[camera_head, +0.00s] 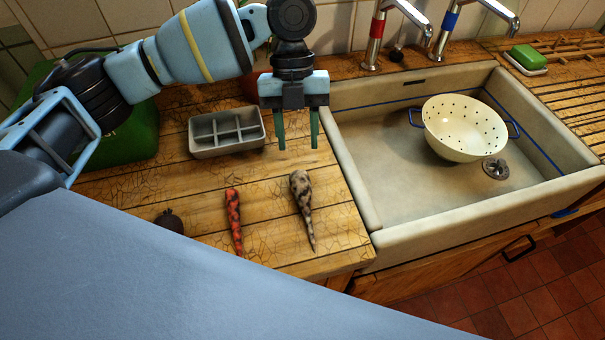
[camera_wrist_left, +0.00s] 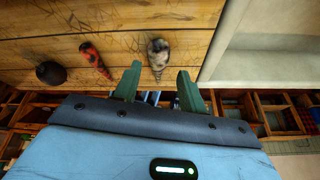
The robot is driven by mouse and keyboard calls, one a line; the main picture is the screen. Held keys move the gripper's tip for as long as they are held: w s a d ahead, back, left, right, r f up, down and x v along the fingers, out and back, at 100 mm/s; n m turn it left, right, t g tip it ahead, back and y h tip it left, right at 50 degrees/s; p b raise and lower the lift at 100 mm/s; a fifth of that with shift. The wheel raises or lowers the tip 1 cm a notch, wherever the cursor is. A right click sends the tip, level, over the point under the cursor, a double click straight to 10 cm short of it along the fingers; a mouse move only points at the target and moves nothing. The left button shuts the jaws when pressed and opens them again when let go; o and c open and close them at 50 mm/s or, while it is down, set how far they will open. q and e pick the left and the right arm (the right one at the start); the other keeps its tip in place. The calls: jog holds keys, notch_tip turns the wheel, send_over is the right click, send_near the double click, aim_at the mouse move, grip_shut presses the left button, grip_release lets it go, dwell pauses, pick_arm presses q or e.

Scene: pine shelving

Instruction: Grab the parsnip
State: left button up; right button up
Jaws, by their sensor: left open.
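The parsnip (camera_head: 303,205) is pale with dark blotches and lies on the wooden counter, left of the sink, its thick end toward the back and its thin tip toward the front edge. It also shows in the left wrist view (camera_wrist_left: 158,55), just beyond and between the fingertips. My left gripper (camera_head: 298,143) is open and empty, fingers pointing down, above and behind the parsnip's thick end, apart from it. The gripper's two green fingers also show in the left wrist view (camera_wrist_left: 157,78). My right gripper is not in view.
A red-and-black carrot-shaped root (camera_head: 234,220) and a dark round vegetable (camera_head: 169,221) lie left of the parsnip. A grey divided tray (camera_head: 226,146) stands behind. The sink (camera_head: 372,215) to the right holds a cream colander (camera_head: 465,130). Bare counter surrounds the parsnip.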

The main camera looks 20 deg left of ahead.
aim_at(299, 172)
pick_arm(q)
jog(key=shift+s+x, duration=0.2)
jog(key=shift+x, duration=0.95)
jog(key=shift+s+d+f, duration=0.1)
jog(key=shift+f, duration=0.35)
jog(key=p+x, duration=0.1)
jog(key=x, duration=0.2)
jog(key=shift+s+f, duration=0.1)
jog(key=shift+f, duration=0.05)
jog(key=shift+s+d+f, duration=0.1)
jog(key=shift+s+f, duration=0.05)
jog(key=shift+f, duration=0.4)
jog(key=shift+c, duration=0.6)
jog(key=c, duration=0.5)
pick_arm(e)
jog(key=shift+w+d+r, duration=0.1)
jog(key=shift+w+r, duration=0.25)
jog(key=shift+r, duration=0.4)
pick_arm(q)
jog(key=shift+r, duration=0.15)
